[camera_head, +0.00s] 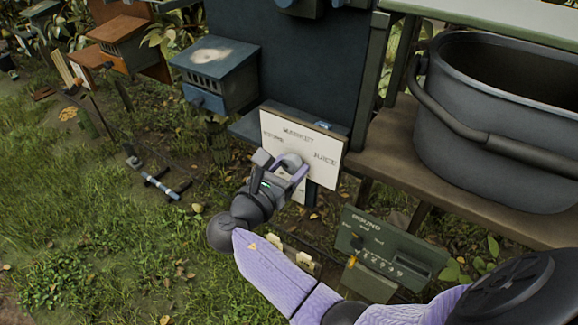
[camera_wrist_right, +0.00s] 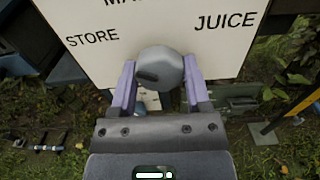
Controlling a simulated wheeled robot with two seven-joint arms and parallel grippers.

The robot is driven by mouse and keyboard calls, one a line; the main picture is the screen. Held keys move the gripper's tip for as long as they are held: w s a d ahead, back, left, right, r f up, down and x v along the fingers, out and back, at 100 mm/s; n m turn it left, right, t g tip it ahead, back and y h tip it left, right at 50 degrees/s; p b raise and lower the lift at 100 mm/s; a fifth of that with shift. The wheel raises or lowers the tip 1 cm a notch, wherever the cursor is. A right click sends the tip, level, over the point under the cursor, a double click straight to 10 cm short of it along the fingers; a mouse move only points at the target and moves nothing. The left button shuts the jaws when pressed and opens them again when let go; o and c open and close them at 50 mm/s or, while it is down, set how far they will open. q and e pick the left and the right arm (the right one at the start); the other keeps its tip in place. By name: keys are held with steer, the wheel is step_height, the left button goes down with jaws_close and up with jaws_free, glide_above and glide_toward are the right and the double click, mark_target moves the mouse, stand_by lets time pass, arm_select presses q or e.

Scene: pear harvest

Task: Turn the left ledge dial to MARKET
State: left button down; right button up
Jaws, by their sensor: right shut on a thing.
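A white dial board (camera_head: 328,148) stands upright at the ledge's front. Its labels read STORE at left, MARKET at top and JUICE at right; it also shows in the right wrist view (camera_wrist_right: 95,65). A round grey dial knob (camera_head: 290,160) sits low in the middle of the board. In the right wrist view the knob (camera_wrist_right: 162,68) has a dark mark on its left side, toward STORE. My right gripper (camera_head: 286,169) is shut on the knob, with one lilac finger on each side (camera_wrist_right: 160,82). The fingers hide the knob's sides. My left gripper is out of view.
A large dark bucket (camera_head: 455,95) stands on a wooden shelf at right. A green panel (camera_head: 385,250) with small controls sits low, below the board. A blue-grey box (camera_head: 215,75) stands behind at left. Grass (camera_head: 90,200) at left is mostly open, with a dark tool (camera_head: 155,178) lying there.

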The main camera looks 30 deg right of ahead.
steer(key=shift+m, duration=0.3)
steer(key=m, duration=0.5)
steer(key=shift+m+p, duration=0.3)
steer(key=m+b, duration=0.1)
steer(key=m, duration=0.4)
steer(key=shift+w, duration=0.1)
steer(key=shift+m, duration=0.4)
steer(key=o, duration=1.3)
